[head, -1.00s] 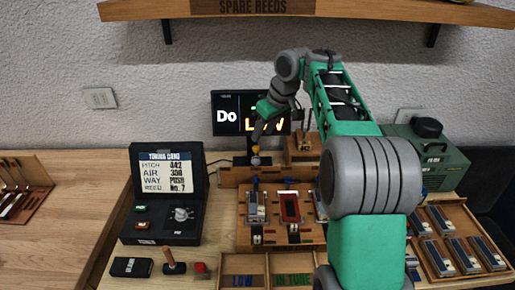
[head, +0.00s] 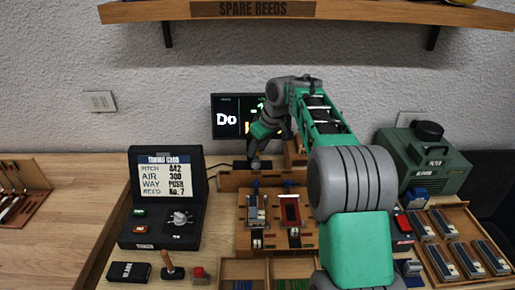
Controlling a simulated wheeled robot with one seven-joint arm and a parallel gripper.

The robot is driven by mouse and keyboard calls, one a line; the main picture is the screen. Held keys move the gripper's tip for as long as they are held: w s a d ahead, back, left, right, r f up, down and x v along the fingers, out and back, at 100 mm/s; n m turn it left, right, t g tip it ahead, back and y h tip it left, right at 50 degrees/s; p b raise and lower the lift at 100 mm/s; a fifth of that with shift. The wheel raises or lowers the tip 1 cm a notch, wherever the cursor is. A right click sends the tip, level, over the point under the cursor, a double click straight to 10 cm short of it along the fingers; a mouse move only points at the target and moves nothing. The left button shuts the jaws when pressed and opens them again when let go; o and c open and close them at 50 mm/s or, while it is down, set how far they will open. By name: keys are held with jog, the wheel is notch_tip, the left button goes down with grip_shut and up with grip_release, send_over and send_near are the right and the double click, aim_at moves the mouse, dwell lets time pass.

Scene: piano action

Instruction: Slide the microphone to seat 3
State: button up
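My gripper (head: 256,158) points down just behind the wooden rail (head: 228,180), in front of the black display (head: 226,118). Its fingertips are small and dark here, so I cannot tell whether they are open or shut. I cannot clearly make out the microphone; a small dark shape at the fingertips may be it. The wooden reed bench (head: 245,240) in front of the rail carries a grey reed block (head: 256,212) and a red-framed slot (head: 290,210). My arm hides the bench's right part, and I cannot tell which place is seat 3.
A black tuning console (head: 160,225) stands at left. A green box (head: 430,165) and a tray of reed blocks (head: 484,278) are at right. A black block (head: 128,272), a wooden-handled tool (head: 170,262) and a red button (head: 199,273) lie in front. A shelf (head: 350,10) overhangs the back.

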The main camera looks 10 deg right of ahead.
grip_shut()
dwell(1.1)
